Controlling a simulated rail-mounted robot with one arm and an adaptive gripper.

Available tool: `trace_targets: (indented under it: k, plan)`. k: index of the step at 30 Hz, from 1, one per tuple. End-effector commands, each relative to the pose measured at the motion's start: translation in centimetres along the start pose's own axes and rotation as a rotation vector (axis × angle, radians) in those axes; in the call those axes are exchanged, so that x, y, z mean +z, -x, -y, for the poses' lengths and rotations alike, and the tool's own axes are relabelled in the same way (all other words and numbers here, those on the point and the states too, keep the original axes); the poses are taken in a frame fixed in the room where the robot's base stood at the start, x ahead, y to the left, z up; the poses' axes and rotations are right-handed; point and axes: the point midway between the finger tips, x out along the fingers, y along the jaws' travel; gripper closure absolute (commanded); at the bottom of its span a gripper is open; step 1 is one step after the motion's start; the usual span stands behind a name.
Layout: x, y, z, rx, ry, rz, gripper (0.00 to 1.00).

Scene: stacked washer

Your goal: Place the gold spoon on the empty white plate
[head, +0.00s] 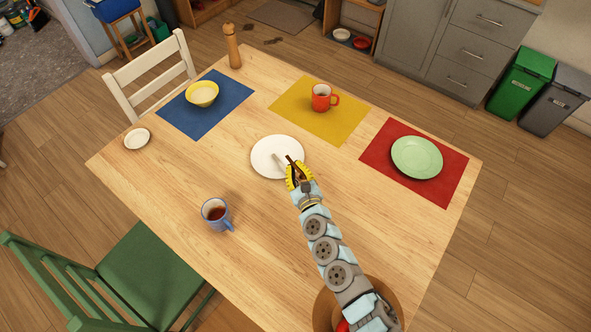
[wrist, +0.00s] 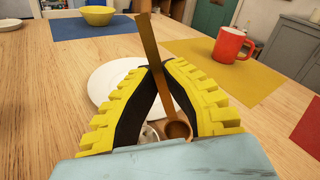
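My gripper (wrist: 160,72), with yellow ridged fingers, is shut on the gold spoon (wrist: 153,50), which looks brownish here. In the wrist view the spoon stands steeply between the fingers, with a rounded end (wrist: 177,130) low between them and its long part reaching up past the fingertips. In the head view my gripper (head: 297,172) is at the right edge of the white plate (head: 265,162), and part of the spoon (head: 291,160) shows over the plate. I cannot tell whether the spoon touches it. The plate also shows behind the fingers in the wrist view (wrist: 103,82).
A blue mug (head: 215,213) stands front left of the plate. A small white dish (head: 137,139) and a pepper mill (head: 232,46) stand farther off.

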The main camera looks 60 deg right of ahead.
Motion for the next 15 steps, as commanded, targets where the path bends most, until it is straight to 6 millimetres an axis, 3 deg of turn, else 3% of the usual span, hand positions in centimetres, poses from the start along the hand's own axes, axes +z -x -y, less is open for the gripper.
trace_targets:
  k: [11,12,13,14,15]
  plan:
    - [-0.39,0.0,-0.09,-0.002,-0.001,-0.001,1.0]
    - [-0.27,0.01,-0.08,-0.001,-0.001,0.0,0.83]
    - [-0.24,0.0,-0.07,-0.001,-0.001,0.0,0.74]
    - [-0.24,0.0,-0.07,-0.001,-0.001,0.0,0.67]
    - [-0.24,0.0,-0.07,-0.001,-0.001,0.0,0.67]
